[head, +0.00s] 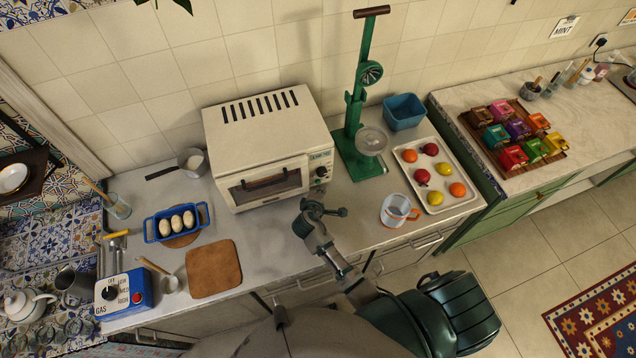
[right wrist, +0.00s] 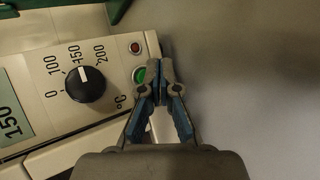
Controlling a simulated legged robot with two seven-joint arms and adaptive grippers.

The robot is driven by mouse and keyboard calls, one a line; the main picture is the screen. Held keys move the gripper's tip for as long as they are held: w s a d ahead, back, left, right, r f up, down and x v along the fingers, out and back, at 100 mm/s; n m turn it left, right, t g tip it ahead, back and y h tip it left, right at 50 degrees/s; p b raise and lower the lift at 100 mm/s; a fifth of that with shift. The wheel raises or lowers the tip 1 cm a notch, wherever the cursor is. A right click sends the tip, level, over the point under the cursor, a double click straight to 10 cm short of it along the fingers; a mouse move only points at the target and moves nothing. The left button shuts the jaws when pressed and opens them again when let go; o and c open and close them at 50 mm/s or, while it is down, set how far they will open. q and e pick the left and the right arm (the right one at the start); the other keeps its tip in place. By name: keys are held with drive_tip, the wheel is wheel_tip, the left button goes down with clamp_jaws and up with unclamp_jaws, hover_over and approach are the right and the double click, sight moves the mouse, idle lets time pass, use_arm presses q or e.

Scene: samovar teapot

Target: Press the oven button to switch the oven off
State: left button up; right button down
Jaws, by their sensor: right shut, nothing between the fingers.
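The white oven (head: 265,150) stands against the tiled wall, its door closed. Its control panel is on the right of its front. My right gripper (head: 312,205) is in front of the oven's lower right. It is shut and empty; its fingertips (right wrist: 161,78) are close beside the green button, overlapping its right edge in the picture. Whether they touch cannot be told. My left gripper is not in view.
A green press (head: 358,110) stands right of the oven, with a glass jug (head: 395,210) and a fruit tray (head: 452,200) nearby. A blue egg tray (head: 150,229), brown board (head: 213,268) and saucepan (head: 192,161) are left. The counter before the oven is mostly clear.

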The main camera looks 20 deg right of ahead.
drive_tip(key=s+p, duration=0.3)
drive_tip(key=s, duration=0.2)
drive_tip(key=shift+s+a+r, duration=0.1)
drive_tip(key=shift+s+p, duration=0.3)
drive_tip(key=shift+s, duration=0.1)
